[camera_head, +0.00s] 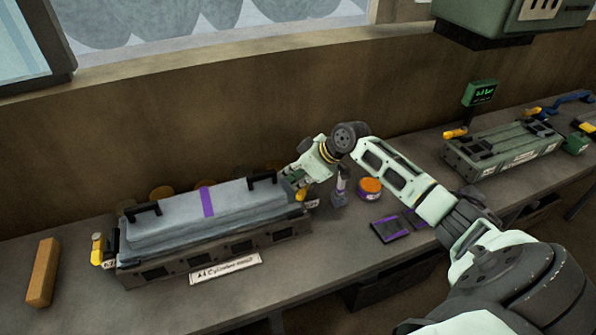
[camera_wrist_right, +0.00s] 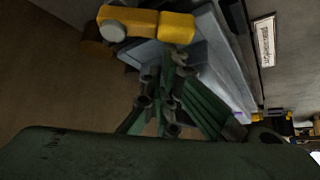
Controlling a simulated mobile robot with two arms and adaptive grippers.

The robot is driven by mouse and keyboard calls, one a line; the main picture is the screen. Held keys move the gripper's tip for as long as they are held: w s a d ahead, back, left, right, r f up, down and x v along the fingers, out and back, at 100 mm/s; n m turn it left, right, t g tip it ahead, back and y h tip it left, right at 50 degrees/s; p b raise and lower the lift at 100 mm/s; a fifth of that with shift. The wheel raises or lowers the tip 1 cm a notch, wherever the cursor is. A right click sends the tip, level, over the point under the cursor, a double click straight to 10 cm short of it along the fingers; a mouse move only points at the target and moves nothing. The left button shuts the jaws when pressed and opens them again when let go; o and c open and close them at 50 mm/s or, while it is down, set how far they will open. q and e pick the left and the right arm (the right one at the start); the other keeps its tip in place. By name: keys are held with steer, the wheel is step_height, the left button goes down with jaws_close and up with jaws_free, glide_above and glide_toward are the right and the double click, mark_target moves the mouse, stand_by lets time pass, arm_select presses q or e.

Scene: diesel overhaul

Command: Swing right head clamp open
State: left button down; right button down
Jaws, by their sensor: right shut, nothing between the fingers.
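The cylinder head (camera_head: 170,216) is a grey-blue cover with two black handles and a purple stripe. It lies on a dark engine block (camera_head: 215,248) on the bench. The right head clamp (camera_head: 300,195), yellow, is at the block's right end, partly hidden by my right gripper (camera_head: 292,180). In the right wrist view the clamp (camera_wrist_right: 150,25) is a yellow bar with a grey round end, just beyond my green fingers (camera_wrist_right: 165,105). These are shut and empty; I cannot tell whether they touch it. The left clamp (camera_head: 97,250) stands at the block's left end. My left gripper is not in view.
An orange-topped tin (camera_head: 369,188), a small grey-purple tool (camera_head: 340,187) and dark purple-edged trays (camera_head: 391,229) are right of the block. A wooden block (camera_head: 43,272) lies at the left. Another green-grey unit (camera_head: 500,148) stands farther right. The wall is close behind.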

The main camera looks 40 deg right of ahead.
mark_target(301, 192)
steer(key=shift+s, duration=0.2)
stand_by(0.7)
steer(key=shift+f+b, duration=0.1)
steer(key=shift+b, duration=0.25)
steer(key=shift+s+b, duration=0.15)
steer(key=shift+b, duration=0.25)
steer(key=n+g+y+b, duration=0.1)
steer(key=n, duration=0.1)
steer(key=s+n+g+y+b, duration=0.1)
steer(key=n+b, duration=0.1)
steer(key=shift+s+d+f, duration=0.1)
steer(key=shift+d+f, duration=0.05)
steer(key=shift+d, duration=0.05)
steer(key=shift+s+d+n+g+y+b, duration=0.1)
steer(key=shift+s+n+g+y+b, duration=0.25)
steer(key=shift+n+b, duration=0.45)
steer(key=shift+s+d+g, duration=0.1)
steer(key=shift+s+g, duration=0.1)
steer(key=shift+g, duration=0.05)
steer(key=shift+s+d+r, duration=0.2)
steer(key=shift+s+d, duration=0.2)
steer(key=shift+s, duration=0.15)
steer(key=shift+r, duration=0.1)
